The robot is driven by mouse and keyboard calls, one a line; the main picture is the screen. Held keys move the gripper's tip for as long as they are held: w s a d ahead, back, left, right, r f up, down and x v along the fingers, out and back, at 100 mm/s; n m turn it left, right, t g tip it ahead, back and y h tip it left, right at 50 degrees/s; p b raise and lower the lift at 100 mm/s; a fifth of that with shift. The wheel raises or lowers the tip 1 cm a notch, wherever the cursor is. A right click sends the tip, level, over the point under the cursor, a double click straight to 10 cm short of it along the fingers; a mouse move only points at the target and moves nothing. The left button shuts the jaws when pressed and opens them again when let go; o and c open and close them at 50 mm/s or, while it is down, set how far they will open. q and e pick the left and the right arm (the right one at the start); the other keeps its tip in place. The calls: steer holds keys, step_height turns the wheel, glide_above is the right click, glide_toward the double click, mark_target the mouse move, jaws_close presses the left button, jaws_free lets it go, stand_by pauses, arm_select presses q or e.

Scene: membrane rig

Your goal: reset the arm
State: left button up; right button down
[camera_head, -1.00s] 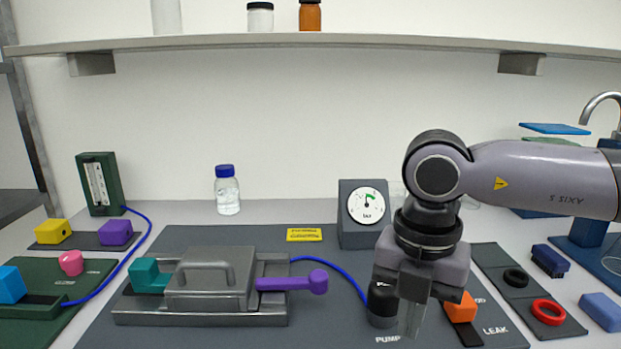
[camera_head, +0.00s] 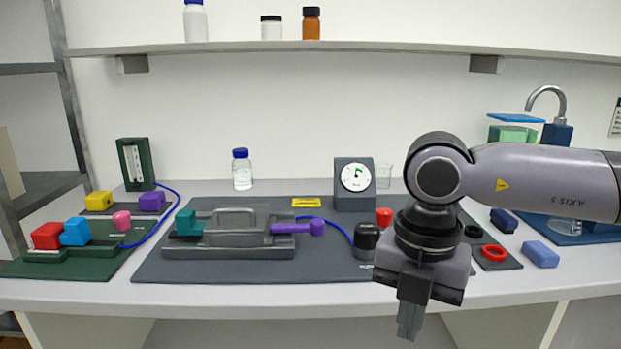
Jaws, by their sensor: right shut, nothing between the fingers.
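My right arm comes in from the right, and its gripper (camera_head: 408,330) points down in front of the bench's front edge. The right gripper is shut with nothing in it. It is clear of the bench objects and hangs lower than the bench top in the picture. My left arm and gripper are not in view. The grey membrane rig (camera_head: 236,240) sits on the dark mat, with a teal block (camera_head: 186,222) at its left and a purple lever (camera_head: 300,228) lying toward the right. The black pump knob (camera_head: 366,237) stands left of my arm.
A gauge (camera_head: 354,184) and a blue-capped bottle (camera_head: 242,169) stand at the back. A green board (camera_head: 90,265) with coloured blocks is at the left. A shelf (camera_head: 310,48) runs above. My arm hides part of the mat.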

steer(key=s+a+f+n+g+y, duration=0.2)
steer(key=s+a+g+y, duration=0.15)
steer(key=a, duration=0.35)
steer(key=s+a+f+n+g+y, duration=0.1)
steer(key=s+a+n+g+y, duration=0.15)
steer(key=s+a, duration=0.3)
steer(key=s+a+r+m+g+y+p, duration=0.1)
steer(key=a+r+m+y+p, duration=0.15)
steer(key=a+r+y, duration=0.75)
steer(key=w+d+f+m+t+y, duration=0.3)
steer(key=w+d+m+t+y, duration=0.35)
steer(key=m+t, duration=0.45)
steer(key=w+d+f+m+t+h, duration=0.6)
steer(key=d+f+m+t+h, duration=0.3)
steer(key=m+t, duration=0.35)
steer(key=s+d+f+m+h+p, duration=0.1)
steer(key=d+f+m+h, duration=0.15)
steer(key=f, duration=0.45)
steer(key=s+d+f+m+h, duration=0.1)
steer(key=d+f+m+h, duration=0.1)
steer(key=d+f+h, duration=0.3)
steer(key=s+d+f+m+g+h, duration=0.2)
steer(key=s+d+f+g+h, duration=0.2)
steer(key=s+f, duration=0.8)
steer(key=d+f+g+p, duration=0.1)
steer(key=d+f+g, duration=0.1)
steer(key=d+f, duration=0.1)
steer(key=shift+s+d, duration=0.2)
steer(key=shift+d, duration=0.2)
